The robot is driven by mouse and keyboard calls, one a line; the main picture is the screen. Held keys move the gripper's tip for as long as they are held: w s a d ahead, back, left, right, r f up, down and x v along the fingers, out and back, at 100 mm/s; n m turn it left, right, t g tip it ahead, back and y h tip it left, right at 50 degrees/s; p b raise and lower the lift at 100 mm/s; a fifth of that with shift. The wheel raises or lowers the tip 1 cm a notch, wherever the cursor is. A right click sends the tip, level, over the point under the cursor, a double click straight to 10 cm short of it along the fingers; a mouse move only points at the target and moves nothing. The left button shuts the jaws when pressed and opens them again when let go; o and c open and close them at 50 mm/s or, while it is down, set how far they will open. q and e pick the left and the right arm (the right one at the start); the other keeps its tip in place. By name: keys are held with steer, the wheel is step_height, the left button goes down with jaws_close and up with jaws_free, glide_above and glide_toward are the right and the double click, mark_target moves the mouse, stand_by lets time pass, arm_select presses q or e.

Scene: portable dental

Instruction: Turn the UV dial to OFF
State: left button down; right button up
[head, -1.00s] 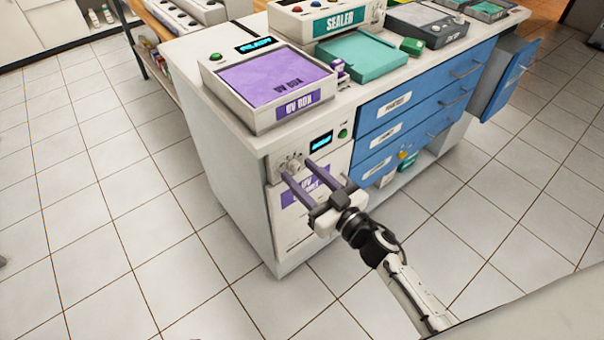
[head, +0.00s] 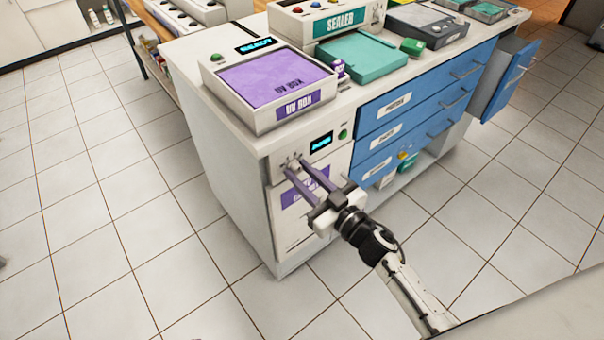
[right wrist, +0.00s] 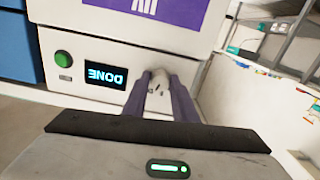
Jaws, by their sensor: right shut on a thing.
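The UV dial (head: 295,160) is a small pale knob on the front panel of the white cabinet, below the purple-topped UV box (head: 262,83). My right gripper (head: 295,169) reaches it from the front, its two long purple fingers closed on the knob. In the right wrist view the dial (right wrist: 158,76) shows between the fingertips, which hide its sides. I cannot read which mark the dial points to. A small display (right wrist: 105,77) beside it reads DONE, upside down in that view. My left gripper is not in view.
A green button (right wrist: 63,59) sits beside the display. The sealer (head: 335,20) and a teal tray (head: 362,55) are on the counter. The tiled floor in front is clear.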

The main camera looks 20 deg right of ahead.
steer(key=n, duration=0.5)
steer(key=shift+d, duration=0.1)
steer(key=n+b, duration=0.1)
steer(key=n, duration=0.2)
steer(key=shift+n, duration=1.2)
steer(key=n+b, duration=0.1)
steer(key=n, duration=0.2)
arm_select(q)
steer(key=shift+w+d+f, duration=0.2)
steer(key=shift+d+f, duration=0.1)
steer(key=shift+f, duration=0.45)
arm_select(e)
steer(key=shift+n, duration=0.7)
steer(key=o, duration=1)
steer(key=shift+o, duration=0.2)
